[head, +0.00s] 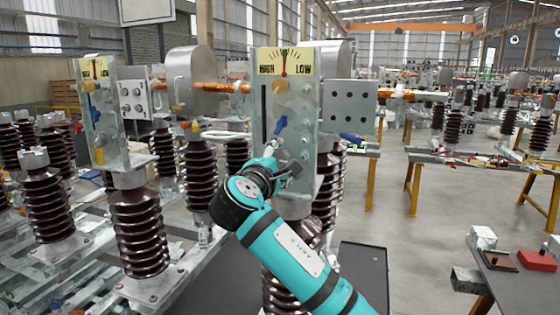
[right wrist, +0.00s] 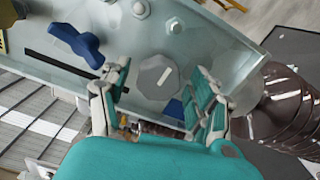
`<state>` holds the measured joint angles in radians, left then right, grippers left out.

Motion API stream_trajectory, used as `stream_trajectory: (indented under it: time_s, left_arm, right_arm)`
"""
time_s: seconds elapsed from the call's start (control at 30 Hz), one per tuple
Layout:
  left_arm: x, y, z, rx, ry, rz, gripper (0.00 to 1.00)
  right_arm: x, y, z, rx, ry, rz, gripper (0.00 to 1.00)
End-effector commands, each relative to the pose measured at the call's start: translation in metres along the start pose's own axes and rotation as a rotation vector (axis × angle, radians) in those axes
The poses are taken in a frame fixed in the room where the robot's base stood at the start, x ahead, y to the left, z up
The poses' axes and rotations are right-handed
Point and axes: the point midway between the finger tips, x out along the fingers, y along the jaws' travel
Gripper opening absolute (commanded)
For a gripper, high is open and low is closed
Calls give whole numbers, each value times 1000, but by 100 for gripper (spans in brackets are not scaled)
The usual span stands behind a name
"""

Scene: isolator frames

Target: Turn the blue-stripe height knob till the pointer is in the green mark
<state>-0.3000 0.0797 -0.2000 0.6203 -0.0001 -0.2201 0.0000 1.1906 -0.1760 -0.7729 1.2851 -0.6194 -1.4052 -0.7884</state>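The gauge (head: 284,62) on the near frame panel reads HIGH at left and LOW at right. Its red pointer stands about upright; the green mark is too small to make out clearly. A grey faceted knob (right wrist: 157,77) with a pale line across its face lies between the fingers of my right gripper (right wrist: 161,83) in the right wrist view. The fingers are open on both sides of it, and contact cannot be told. I cannot make out a blue stripe on the knob. In the head view my right gripper (head: 271,152) is at the lower panel. My left gripper is out of view.
A blue handle (head: 280,124) sits above my gripper and shows in the right wrist view (right wrist: 78,45). A yellow knob (head: 280,87) is higher on the panel. A similar panel (head: 97,110) stands at left. Ribbed brown insulators (head: 138,230) stand below.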

Motion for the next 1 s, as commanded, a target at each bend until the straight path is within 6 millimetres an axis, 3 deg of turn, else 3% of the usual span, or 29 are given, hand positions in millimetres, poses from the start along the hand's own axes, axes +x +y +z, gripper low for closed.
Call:
stream_trajectory:
  time_s: [0.37,0.8,1.0]
  left_arm:
    - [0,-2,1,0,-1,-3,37]
    - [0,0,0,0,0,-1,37]
    - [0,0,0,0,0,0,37]
  right_arm:
    - [-9,1,0,2,0,2,64]
    - [-96,0,-1,2,3,2,64]
    - [-117,0,-1,0,0,1,64]
